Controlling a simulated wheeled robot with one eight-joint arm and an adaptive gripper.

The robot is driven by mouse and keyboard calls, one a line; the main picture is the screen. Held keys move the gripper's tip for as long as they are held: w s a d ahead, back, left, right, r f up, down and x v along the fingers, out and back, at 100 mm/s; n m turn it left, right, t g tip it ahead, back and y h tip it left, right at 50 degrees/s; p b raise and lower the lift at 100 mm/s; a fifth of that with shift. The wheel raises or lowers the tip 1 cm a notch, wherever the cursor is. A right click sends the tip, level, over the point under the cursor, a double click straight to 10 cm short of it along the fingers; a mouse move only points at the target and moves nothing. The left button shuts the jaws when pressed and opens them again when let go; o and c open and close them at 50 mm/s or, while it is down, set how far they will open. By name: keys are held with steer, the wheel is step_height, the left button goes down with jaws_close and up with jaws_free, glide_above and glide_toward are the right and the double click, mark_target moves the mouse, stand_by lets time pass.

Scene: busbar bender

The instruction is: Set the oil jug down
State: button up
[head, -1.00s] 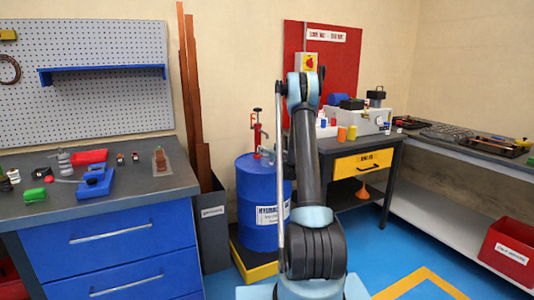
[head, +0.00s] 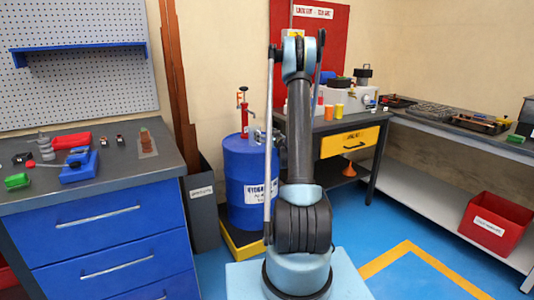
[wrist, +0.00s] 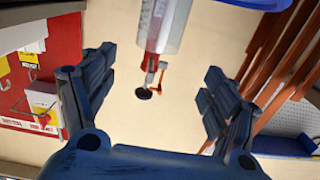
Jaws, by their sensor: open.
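I cannot tell whether that body is the jug. My gripper (wrist: 158,75) is open. Its fingers stand apart on either side of the pump in the picture, with nothing visibly held. My arm hides the gripper in the head view.
The blue-drawer bench (head: 105,185) at left holds small tools and a reddish-brown item (head: 146,141) on a pad. A dark table (head: 355,125) stands right of my arm. A red bin (head: 495,222) sits lower right. Blue floor is open in front.

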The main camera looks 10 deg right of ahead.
steer(key=s+a+r+n+g+y, duration=0.15)
steer(key=s+a+r+g, duration=0.25)
steer(key=s+a+r, duration=0.5)
steer(key=s+a+g, duration=0.2)
steer(key=s, duration=0.6)
steer(key=s+a+g, duration=0.2)
steer(key=s, duration=0.5)
steer(key=s+d+f+m+g+h, duration=0.1)
steer(key=s+d+f+g+h, duration=0.1)
steer(key=s, duration=1)
steer(key=s+d+f+m+g+h, duration=0.2)
steer(key=s+f, duration=0.3)
steer(key=s, duration=0.7)
steer(key=s+d+f+m+g+h, duration=0.2)
steer(key=s+d+f+h, duration=0.1)
steer(key=s, duration=0.9)
steer(key=shift+s+d+f+g, duration=0.2)
steer(key=shift+d+f+g, duration=0.2)
steer(key=shift+d+f, duration=0.15)
steer(key=shift+w+f, duration=0.15)
steer(key=shift+w, duration=0.35)
